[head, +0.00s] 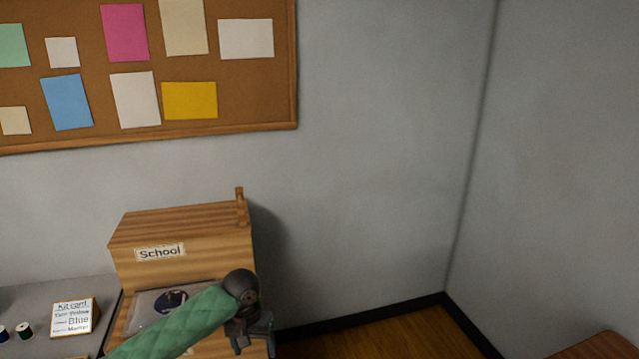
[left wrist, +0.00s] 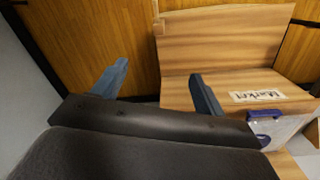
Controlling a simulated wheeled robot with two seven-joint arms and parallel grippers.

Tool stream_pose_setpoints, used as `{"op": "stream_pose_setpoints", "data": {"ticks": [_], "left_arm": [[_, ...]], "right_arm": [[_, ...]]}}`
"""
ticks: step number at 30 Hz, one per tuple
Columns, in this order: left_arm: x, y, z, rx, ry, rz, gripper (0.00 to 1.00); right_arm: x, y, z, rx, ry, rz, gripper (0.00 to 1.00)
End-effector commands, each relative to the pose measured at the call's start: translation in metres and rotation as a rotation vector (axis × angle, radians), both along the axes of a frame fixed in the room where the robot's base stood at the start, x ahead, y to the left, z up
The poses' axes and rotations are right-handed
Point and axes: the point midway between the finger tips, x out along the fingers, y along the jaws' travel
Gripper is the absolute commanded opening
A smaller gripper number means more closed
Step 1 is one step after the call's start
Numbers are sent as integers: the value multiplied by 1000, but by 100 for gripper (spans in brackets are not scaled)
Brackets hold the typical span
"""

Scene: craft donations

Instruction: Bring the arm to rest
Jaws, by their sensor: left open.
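My left arm, in a green quilted sleeve, comes in from the bottom left of the head view. My left gripper (head: 252,335) hangs at the lower right edge of the wooden unit labelled "School" (head: 185,221). In the left wrist view my left gripper (left wrist: 158,88) has its two blue-grey fingers wide apart with nothing between them. My right gripper is not in view.
A clear pouch with a dark blue round patch (head: 172,301) lies in the School unit, partly behind my arm. A small lettered sign (head: 73,317) and thread spools (head: 24,331) are on the grey table (head: 50,290). Bare floor (head: 400,333) lies right of the unit.

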Motion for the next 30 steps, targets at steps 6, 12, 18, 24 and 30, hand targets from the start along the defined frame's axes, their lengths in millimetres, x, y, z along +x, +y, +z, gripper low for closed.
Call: {"op": "stream_pose_setpoints", "data": {"ticks": [6, 12, 18, 24, 30], "left_arm": [[-30, -28, -23, -56, -36, -67, 72], [-64, -52, -42, -117, -92, -128, 72], [-98, -67, -55, -165, -151, -165, 72], [-130, -71, -66, -196, -209, -178, 72], [-164, -67, -75, -205, -263, -174, 72]], "right_arm": [[-22, 0, -6, -1, 24, 0, 49], [-27, 0, -7, -1, 29, 0, 49], [-22, -2, -6, -2, 23, 2, 49], [-5, -3, -2, -4, 6, 2, 49], [-3, -3, -1, -4, 3, 1, 49]]}}
